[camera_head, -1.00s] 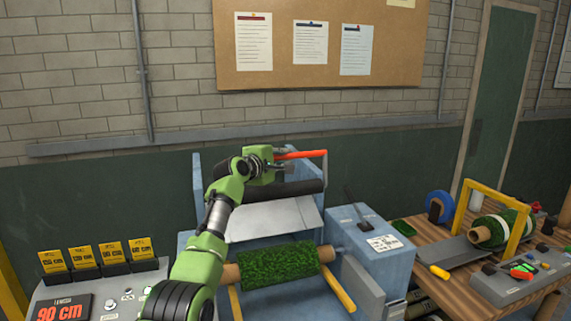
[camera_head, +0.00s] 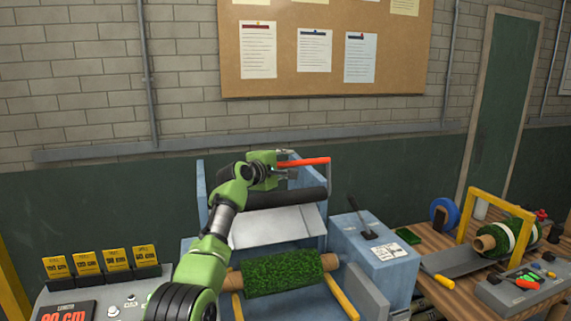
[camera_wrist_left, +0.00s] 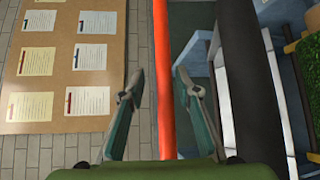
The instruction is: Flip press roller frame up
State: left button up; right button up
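The press roller frame has a red handle bar (camera_head: 305,161) above a black roller (camera_head: 287,196), mounted on a blue machine (camera_head: 375,240). In the left wrist view the red bar (camera_wrist_left: 164,90) runs between the two fingers of my left gripper (camera_wrist_left: 159,74), with the black roller (camera_wrist_left: 257,70) to its right. The fingers are apart, with visible gaps to the bar. In the head view my left gripper (camera_head: 288,163) is at the bar's left end. My right gripper is not in view.
A green turf roll (camera_head: 282,273) lies across the machine below a pale plate (camera_head: 275,227). A lever (camera_head: 360,220) stands on the machine's right side. A wooden table (camera_head: 440,290) with a yellow frame (camera_head: 470,212) is at right. Yellow cards (camera_head: 87,262) stand at left.

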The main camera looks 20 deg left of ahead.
pick_arm(q)
jog(key=shift+s, duration=0.1)
jog(key=v, duration=1.1)
jog(key=shift+s, duration=0.45)
